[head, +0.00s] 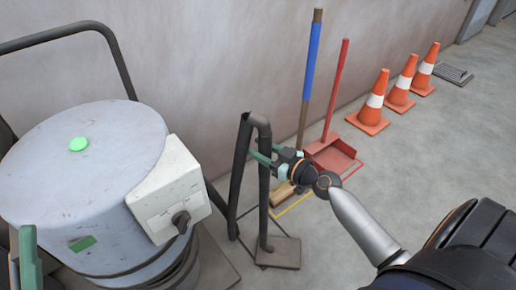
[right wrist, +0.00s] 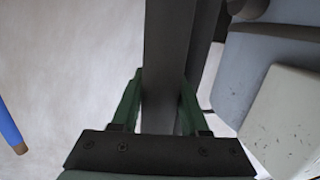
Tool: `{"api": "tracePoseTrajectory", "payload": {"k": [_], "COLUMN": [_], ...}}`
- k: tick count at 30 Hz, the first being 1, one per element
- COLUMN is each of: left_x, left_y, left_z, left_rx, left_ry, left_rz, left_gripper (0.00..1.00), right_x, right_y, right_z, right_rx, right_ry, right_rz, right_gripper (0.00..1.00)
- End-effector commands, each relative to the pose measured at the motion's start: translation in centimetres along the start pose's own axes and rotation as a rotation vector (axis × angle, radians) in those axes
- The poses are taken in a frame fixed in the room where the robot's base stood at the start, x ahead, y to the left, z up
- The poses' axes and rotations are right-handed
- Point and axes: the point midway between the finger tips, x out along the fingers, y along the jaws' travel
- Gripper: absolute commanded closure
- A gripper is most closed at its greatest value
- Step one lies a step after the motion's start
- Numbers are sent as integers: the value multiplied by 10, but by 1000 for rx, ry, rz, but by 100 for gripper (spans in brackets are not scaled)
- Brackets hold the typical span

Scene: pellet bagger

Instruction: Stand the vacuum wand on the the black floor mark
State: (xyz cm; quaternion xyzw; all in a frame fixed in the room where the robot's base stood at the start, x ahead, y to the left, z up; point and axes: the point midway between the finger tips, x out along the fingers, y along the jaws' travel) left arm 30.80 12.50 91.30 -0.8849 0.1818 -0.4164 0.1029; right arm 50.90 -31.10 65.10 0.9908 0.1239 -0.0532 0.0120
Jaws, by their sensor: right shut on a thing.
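The vacuum wand (head: 264,200) is a dark upright tube with a bent top and a flat floor nozzle (head: 281,253) at its foot. My right gripper (head: 262,157) is shut on the tube below the bend. In the right wrist view the wand (right wrist: 168,60) runs between the green fingers (right wrist: 160,108). A dark hose (head: 236,185) hangs from the bend, on the left. The black floor mark (head: 246,241) shows as thin dark lines around the wand's foot, partly hidden by nozzle and hose. I cannot tell whether the nozzle touches the floor. Green fingers of my left gripper (head: 28,258) show at the left edge.
A large grey drum (head: 80,180) with a white box (head: 168,190) stands close on the left. A blue-handled broom (head: 312,60) and a red dustpan (head: 330,150) stand by the wall, near yellow and red floor outlines. Orange cones (head: 374,105) line the wall.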

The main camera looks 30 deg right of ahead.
Motion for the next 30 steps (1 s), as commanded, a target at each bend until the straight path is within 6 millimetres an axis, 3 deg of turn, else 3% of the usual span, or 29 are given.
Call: {"api": "tracePoseTrajectory", "payload": {"k": [2,3,10,20,30], "left_x": [-2,-1,-1,2,-7], "left_y": [1,0,0,-1,3], "left_z": [2,2,1,-1,7], "left_rx": [-2,-3,-3,-1,-12], "left_ry": [0,-1,-1,-1,-2], "left_rz": [-1,-1,-1,0,-3], "left_gripper": [38,38,38,38,38], "right_x": [1,0,0,0,-49], "right_y": [0,0,0,0,0], "right_z": [1,2,2,-2,4], "right_rx": [-3,-1,0,0,-1], "right_ry": [5,0,0,0,-3], "right_rz": [1,-1,-1,0,-1], "right_gripper": [100,51,26,26,26]}}
